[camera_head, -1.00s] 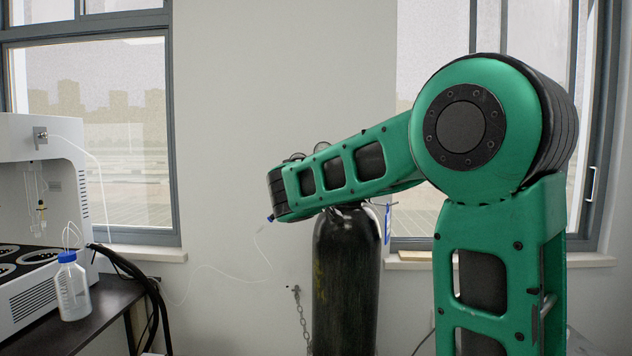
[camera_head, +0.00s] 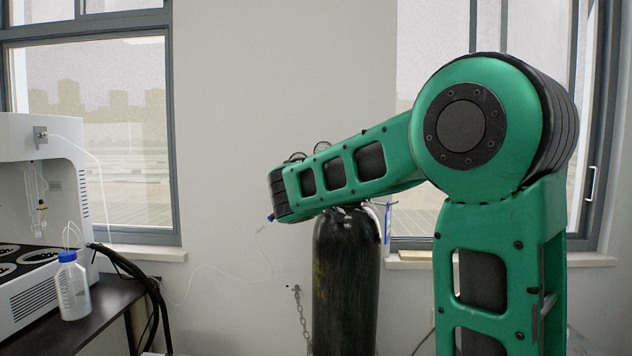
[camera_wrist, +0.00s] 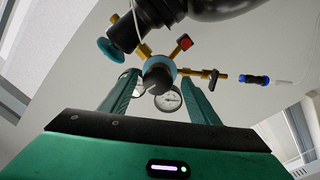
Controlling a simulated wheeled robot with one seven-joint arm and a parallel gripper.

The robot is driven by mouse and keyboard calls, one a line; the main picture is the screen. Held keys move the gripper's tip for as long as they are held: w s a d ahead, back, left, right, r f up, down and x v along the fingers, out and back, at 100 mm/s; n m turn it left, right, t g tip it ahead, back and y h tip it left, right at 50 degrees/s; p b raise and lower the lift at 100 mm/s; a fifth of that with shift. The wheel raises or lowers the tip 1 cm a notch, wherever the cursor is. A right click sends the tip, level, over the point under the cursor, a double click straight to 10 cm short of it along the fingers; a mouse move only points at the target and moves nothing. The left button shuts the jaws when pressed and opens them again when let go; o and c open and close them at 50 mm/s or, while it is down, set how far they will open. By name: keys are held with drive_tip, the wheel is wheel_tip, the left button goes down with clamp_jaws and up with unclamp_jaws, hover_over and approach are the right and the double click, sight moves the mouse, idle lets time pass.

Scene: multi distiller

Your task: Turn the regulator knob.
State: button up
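The regulator knob (camera_wrist: 157,76) is a dark round knob on a brass and blue regulator (camera_wrist: 160,64), seen in the wrist view. My gripper (camera_wrist: 161,79) is open, with one green finger on each side of the knob and visible gaps to it. Two round gauges (camera_wrist: 168,101) show between the fingers, partly hidden by them and the knob. In the head view the gripper and knob are hidden behind my arm. Only the tops of the gauges (camera_head: 322,147) show above it. The black gas cylinder (camera_head: 345,275) stands upright below.
A teal handwheel (camera_wrist: 110,50), a red-ended fitting (camera_wrist: 185,43) and a blue hose connector (camera_wrist: 255,80) surround the regulator. A thin tube (camera_head: 215,268) and a wall chain (camera_head: 302,315) are near the cylinder. A bench (camera_head: 100,310) with a bottle (camera_head: 72,290) and a white instrument (camera_head: 30,220) stands left.

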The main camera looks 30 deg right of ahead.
drive_tip(key=v, duration=1)
drive_tip(key=shift+s+a, duration=0.25)
drive_tip(key=s+d+f+m+g+y, duration=0.2)
drive_tip(key=s+d+f+g, duration=0.25)
drive_tip(key=s+f, duration=0.4)
drive_tip(key=s+d+f+m+g+y, duration=0.2)
drive_tip(key=s+d+f+g, duration=0.25)
drive_tip(key=f, duration=0.65)
drive_tip(key=s+a+f+m+g+y, duration=0.1)
drive_tip(key=s+a+f+g+y, duration=0.1)
drive_tip(key=s, duration=0.6)
drive_tip(key=s+a+f+m+g+y, duration=0.1)
drive_tip(key=s+a+f+g+y, duration=0.1)
drive_tip(key=s+f, duration=0.4)
drive_tip(key=s+a+f+m+g+y, duration=0.1)
drive_tip(key=s+a+f+y, duration=0.2)
drive_tip(key=s, duration=0.7)
wheel_tip(320, 180, down, 2)
drive_tip(key=shift+a+f+g, duration=0.1)
drive_tip(key=shift+a+g, duration=0.3)
drive_tip(key=shift+a, duration=0.7)
